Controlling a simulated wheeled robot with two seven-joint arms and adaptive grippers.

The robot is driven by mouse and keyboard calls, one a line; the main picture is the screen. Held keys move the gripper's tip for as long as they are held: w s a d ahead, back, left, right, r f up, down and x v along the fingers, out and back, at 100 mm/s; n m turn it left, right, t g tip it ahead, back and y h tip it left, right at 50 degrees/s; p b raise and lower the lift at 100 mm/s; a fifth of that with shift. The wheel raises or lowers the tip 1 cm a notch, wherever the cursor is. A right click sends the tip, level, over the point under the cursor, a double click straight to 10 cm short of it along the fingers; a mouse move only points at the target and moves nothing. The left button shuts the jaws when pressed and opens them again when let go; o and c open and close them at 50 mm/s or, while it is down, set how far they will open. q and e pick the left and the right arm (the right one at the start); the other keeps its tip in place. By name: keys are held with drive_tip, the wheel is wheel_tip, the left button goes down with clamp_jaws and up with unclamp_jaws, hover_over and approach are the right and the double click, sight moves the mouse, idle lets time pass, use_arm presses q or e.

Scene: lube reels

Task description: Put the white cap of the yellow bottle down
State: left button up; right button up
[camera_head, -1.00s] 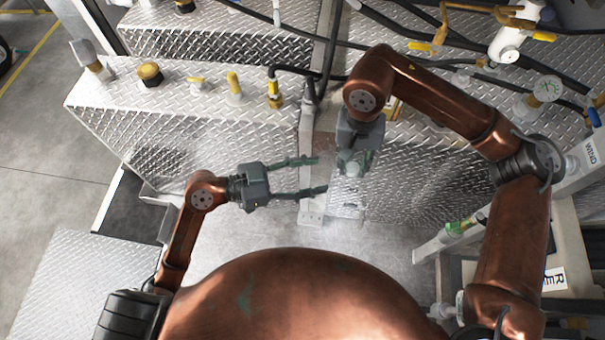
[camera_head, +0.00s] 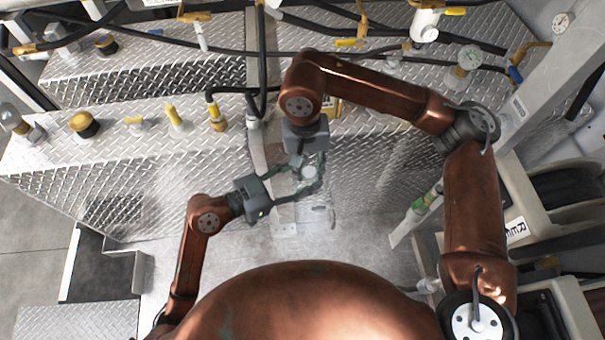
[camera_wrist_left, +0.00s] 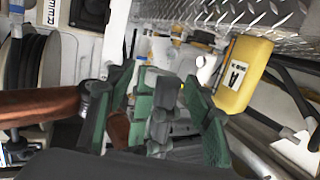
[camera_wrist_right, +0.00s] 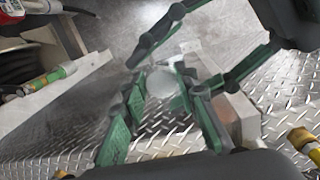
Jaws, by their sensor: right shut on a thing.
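The white cap (camera_head: 309,173) is held between the green fingers of my right gripper (camera_head: 308,176), in front of the metal wall. It shows as a pale disc in the right wrist view (camera_wrist_right: 160,83). My left gripper (camera_head: 300,182) reaches in from the left with its fingers apart; the tips are close around the cap and the right fingers. I cannot tell whether they touch the cap. In the left wrist view, the right gripper's fingers (camera_wrist_left: 162,112) stand between the left fingers. A yellow container marked A (camera_wrist_left: 243,75), perhaps the yellow bottle, is behind; my right arm mostly hides it in the head view.
Diamond-plate shelves (camera_head: 140,165) with brass and yellow fittings (camera_head: 85,124) stand behind and left. Black hoses run above them. A post (camera_head: 262,150) stands behind the grippers. Reels (camera_head: 570,190) and a slanted white frame (camera_head: 415,215) are at right. Floor below the grippers is clear.

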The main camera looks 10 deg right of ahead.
use_arm(q)
drive_tip(key=c, duration=1)
drive_tip(key=o, duration=1.1)
drive_tip(key=shift+a, duration=0.15)
